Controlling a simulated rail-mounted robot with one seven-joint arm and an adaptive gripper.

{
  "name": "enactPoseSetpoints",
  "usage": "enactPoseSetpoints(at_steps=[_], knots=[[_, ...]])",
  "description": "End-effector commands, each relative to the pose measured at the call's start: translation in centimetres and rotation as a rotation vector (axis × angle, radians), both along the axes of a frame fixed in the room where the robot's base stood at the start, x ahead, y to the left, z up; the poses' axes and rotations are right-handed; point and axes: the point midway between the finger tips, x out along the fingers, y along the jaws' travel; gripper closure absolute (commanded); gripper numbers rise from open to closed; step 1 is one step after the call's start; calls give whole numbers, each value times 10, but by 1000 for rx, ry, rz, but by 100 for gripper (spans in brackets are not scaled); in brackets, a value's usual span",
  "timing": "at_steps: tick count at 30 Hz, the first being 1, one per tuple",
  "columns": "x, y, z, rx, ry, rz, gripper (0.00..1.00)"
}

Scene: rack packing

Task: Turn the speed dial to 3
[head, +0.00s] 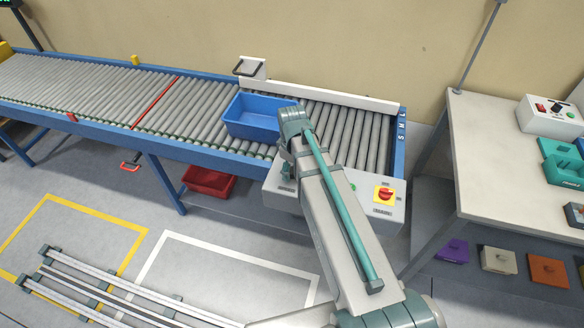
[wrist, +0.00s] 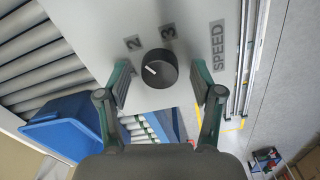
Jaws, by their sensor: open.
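The speed dial (wrist: 160,69) is a round black knob with a white pointer line, on a light grey panel (wrist: 90,25) in the wrist view. The pointer faces left and slightly up, toward the 1–2 side and away from the 3 mark (wrist: 168,32). The 2 mark (wrist: 133,43) is above left of the knob, and the SPEED label (wrist: 217,47) is to its right. My gripper (wrist: 161,66) is open, one finger on each side of the dial, with visible gaps. In the head view my arm hides the dial and most of the gripper.
The control box (head: 391,213) also carries a red switch on a yellow plate (head: 384,195) and a green button (head: 352,187). A blue tote (head: 247,128) sits on the roller conveyor (head: 180,105) close behind. A worktable (head: 490,150) stands at right.

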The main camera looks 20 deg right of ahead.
Motion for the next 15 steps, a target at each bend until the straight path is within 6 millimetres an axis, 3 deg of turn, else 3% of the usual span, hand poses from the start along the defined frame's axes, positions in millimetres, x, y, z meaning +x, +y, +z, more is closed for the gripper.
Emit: enactPoseSetpoints(at_steps=[7, 15], knots=[[0, 0, 0, 0, 0, 0, 34], [0, 0, 0, 0, 0, 0, 79]])
